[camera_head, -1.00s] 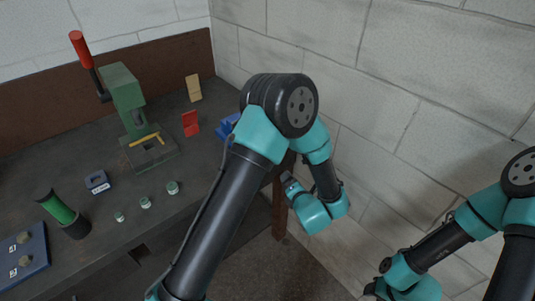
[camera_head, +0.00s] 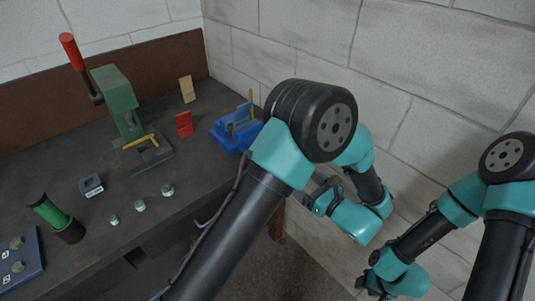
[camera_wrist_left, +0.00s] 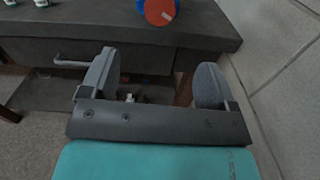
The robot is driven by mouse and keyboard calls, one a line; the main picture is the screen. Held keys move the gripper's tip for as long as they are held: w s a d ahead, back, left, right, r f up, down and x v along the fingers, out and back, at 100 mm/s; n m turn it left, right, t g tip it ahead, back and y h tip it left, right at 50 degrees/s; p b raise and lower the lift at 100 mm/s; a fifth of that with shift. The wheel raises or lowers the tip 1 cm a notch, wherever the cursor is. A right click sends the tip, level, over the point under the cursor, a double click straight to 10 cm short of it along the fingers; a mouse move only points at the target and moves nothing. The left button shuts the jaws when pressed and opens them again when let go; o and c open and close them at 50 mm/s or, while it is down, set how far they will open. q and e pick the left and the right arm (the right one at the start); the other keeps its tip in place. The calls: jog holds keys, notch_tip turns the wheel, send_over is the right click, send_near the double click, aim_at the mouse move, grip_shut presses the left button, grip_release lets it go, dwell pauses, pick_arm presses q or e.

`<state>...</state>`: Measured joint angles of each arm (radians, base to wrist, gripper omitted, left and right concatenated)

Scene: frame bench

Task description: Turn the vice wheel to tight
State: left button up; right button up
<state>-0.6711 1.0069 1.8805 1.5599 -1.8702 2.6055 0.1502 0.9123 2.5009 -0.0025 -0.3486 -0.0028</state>
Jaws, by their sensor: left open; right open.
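The blue vice (camera_head: 228,137) stands at the right end of the bench in the head view, partly behind my left arm. In the left wrist view a red round face with a blue rim (camera_wrist_left: 160,12), likely the vice wheel, shows at the top edge, cut off by the frame. A small pale mark is on it. My left gripper (camera_wrist_left: 157,62) is open and empty, its fingers in front of the bench's front edge, apart from the wheel. My right gripper (camera_head: 364,287) is open, low at the right near the wall, far from the vice.
The dark bench (camera_head: 200,160) holds a green press (camera_head: 121,100) with a red handle, a red block (camera_head: 184,124), a tan block (camera_head: 187,89), a green cylinder (camera_head: 48,211) and small pale-green pieces (camera_head: 167,190). A block wall (camera_head: 440,70) bounds the right side.

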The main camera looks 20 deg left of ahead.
pick_arm(q)
jog(key=x, duration=1.7)
jog(key=shift+a, duration=0.15)
jog(key=shift+c, duration=0.2)
jog(key=c, duration=0.9)
